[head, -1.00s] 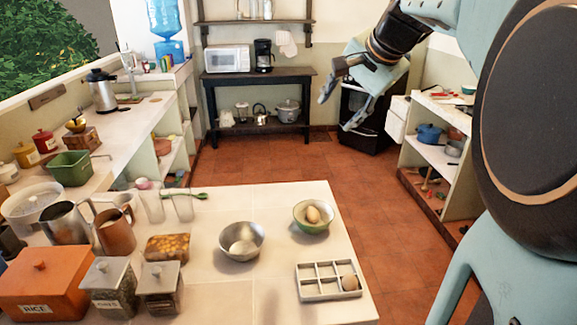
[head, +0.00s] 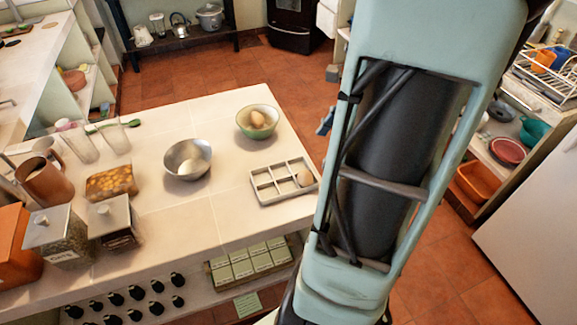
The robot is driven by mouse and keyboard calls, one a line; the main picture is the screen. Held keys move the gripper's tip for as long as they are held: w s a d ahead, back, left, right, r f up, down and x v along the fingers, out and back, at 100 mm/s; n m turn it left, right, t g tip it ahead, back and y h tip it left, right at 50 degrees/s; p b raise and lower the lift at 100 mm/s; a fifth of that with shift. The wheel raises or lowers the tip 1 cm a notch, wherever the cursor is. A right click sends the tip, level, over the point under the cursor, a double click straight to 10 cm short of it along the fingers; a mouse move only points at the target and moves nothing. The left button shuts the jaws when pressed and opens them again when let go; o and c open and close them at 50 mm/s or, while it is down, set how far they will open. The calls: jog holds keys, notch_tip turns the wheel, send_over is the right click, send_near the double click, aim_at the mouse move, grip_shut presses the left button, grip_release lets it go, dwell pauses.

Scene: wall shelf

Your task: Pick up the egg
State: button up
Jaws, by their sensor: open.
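A brown egg (head: 305,179) sits in the front right compartment of a white divided tray (head: 262,201) on the counter. Another brown egg (head: 258,119) lies in a green bowl (head: 246,131) behind the tray. A pale, egg-like round thing (head: 195,169) lies in a metal bowl (head: 183,176) to the left. My gripper (head: 325,121) shows only as a small part at the left edge of my arm, beyond the counter's right side. It is open and apart from the eggs. My arm hides the rest of it.
Glass cups (head: 115,136), a brown mug (head: 43,184), a box of round orange things (head: 112,183) and lidded canisters (head: 115,222) crowd the counter's left. The counter (head: 235,228) is bare in front of the bowls. A shelf with a dish rack (head: 540,78) stands right.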

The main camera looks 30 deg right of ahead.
aim_at(307, 173)
jog(key=shift+m, duration=0.3)
jog(key=x, duration=0.3)
jog(key=s+x, duration=0.1)
jog(key=x, duration=0.7)
jog(key=shift+s+a+f, duration=0.1)
jog(key=shift+a+f, duration=0.25)
jog(key=shift+a, duration=0.05)
jog(key=c, duration=0.8)
